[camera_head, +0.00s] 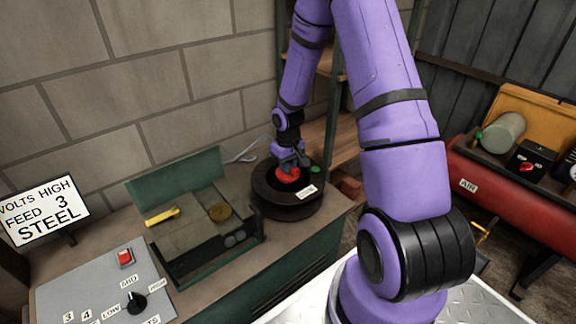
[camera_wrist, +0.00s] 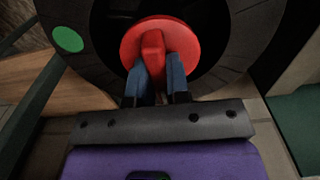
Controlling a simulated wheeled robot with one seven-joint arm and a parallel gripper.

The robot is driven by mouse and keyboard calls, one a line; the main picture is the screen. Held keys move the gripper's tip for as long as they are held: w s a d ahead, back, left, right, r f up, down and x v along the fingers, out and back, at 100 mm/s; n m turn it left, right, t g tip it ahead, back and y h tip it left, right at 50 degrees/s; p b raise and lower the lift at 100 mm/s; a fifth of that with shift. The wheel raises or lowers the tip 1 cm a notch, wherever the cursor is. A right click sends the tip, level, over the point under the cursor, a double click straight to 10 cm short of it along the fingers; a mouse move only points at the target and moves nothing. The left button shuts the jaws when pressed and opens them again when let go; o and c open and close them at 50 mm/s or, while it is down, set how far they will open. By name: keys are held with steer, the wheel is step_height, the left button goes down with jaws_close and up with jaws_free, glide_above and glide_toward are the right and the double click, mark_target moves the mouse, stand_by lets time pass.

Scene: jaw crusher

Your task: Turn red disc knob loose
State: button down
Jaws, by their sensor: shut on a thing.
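The red disc knob (camera_head: 287,174) sits in the middle of a round black drum on the bench. In the wrist view the red disc knob (camera_wrist: 131,45) has a raised grip bar across its face. My gripper (camera_wrist: 158,68) has its two blue-grey fingers on either side of that bar, shut on it. In the head view my gripper (camera_head: 289,160) reaches down onto the knob from above and hides part of it. The black drum (camera_head: 268,205) has a green round spot (camera_wrist: 68,39) near its rim and a small white label at its front.
A tray-like machine with a green back (camera_head: 175,180) stands left of the drum. A grey panel (camera_head: 75,290) with a red switch and black dial is at front left. Green shelf posts (camera_head: 335,110) rise behind the drum. A red air tank (camera_head: 500,190) is at right.

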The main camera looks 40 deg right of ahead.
steer(key=shift+f, duration=0.15)
stand_by(0.4)
steer(key=n, duration=0.4)
steer(key=shift+s+n, duration=0.1)
steer(key=shift+n, duration=0.3)
steer(key=n, duration=0.4)
steer(key=shift+n, duration=0.4)
